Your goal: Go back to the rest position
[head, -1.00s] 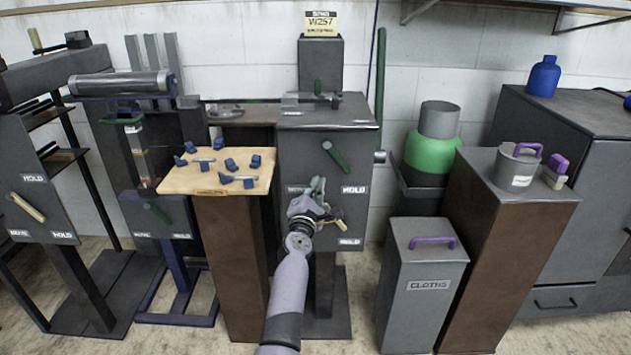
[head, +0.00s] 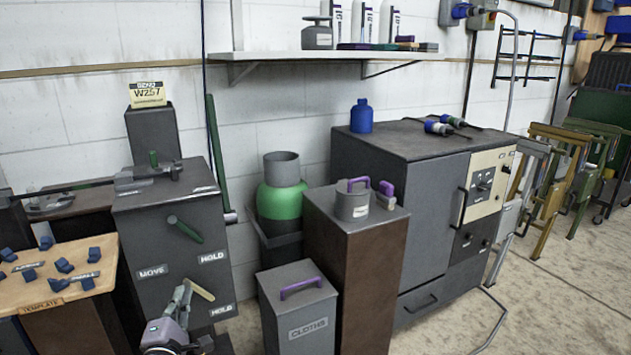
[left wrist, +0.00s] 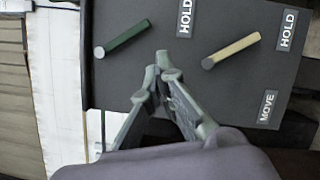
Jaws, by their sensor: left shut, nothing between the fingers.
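My left gripper (head: 180,298) is low in the head view, in front of the dark grey cabinet (head: 165,245). It is shut with nothing in it. In the left wrist view its fingertips (left wrist: 157,65) meet in front of the cabinet face, below the green lever (left wrist: 122,38) and left of the cream lever (left wrist: 232,50). The green lever (head: 185,229) and part of the cream lever (head: 202,290) also show in the head view, beside HOLD and MOVE labels. I cannot tell whether the fingers touch the cabinet. My right gripper is not in view.
A wooden template board (head: 50,290) with blue blocks stands at left. A grey CLOTHS bin (head: 300,318) and a brown pedestal (head: 350,265) with a grey pot (head: 352,202) stand right of the cabinet. A large grey cabinet (head: 400,160) stands beyond. Open floor (head: 570,300) lies at right.

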